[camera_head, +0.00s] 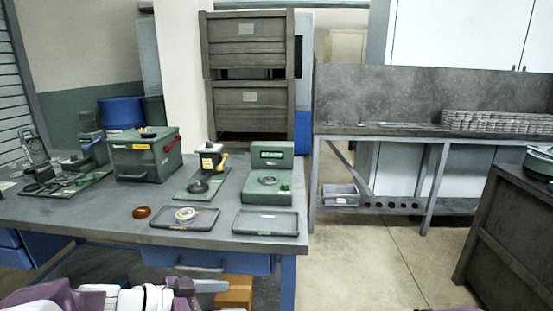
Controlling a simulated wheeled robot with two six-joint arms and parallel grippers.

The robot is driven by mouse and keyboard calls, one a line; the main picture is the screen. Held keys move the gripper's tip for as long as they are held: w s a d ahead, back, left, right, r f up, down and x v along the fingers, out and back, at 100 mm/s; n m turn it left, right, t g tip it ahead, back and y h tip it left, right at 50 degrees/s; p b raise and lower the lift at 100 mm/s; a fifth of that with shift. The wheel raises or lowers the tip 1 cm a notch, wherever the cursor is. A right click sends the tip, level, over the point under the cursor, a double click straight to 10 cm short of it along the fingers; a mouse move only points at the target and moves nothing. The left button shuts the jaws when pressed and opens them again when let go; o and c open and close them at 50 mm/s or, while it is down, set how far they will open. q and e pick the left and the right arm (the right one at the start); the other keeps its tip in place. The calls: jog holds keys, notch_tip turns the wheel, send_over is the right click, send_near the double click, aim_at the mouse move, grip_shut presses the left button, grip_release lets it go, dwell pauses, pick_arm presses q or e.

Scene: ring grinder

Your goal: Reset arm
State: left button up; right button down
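My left arm lies low along the bottom left edge of the head view, below and in front of the table. My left gripper (212,287) points right near the table's front leg, apart from everything on the table. Its fingers are seen from the side, so I cannot tell whether they are open or shut. I see nothing held in it. My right gripper is out of view; only a sliver of my own purple part shows at the bottom right edge.
The grey table (120,212) bears a left tray with a pale ring (186,214), an empty-looking right tray (266,222), a brown ring (142,212), a green box (145,158) and green machines (268,175). Open floor (370,265) lies right, before a dark cabinet (510,240).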

pick_arm(q)
jog(key=s+d+f+g+y, duration=0.2)
jog(key=s+f+g, duration=0.1)
jog(key=s+f, duration=0.25)
jog(key=s+d+f+g+y, duration=0.2)
jog(key=s+d+f+g, duration=0.15)
jog(key=s, duration=0.25)
jog(key=a+f+n+t+y, duration=0.1)
jog(key=a+f+n+y, duration=0.65)
jog(key=a+n, duration=0.35)
notch_tip(320, 180, up, 23)
jog(key=a+p, duration=0.1)
jog(key=p, duration=2.2)
jog(key=shift+s+h, duration=0.3)
jog(key=shift+h, duration=0.05)
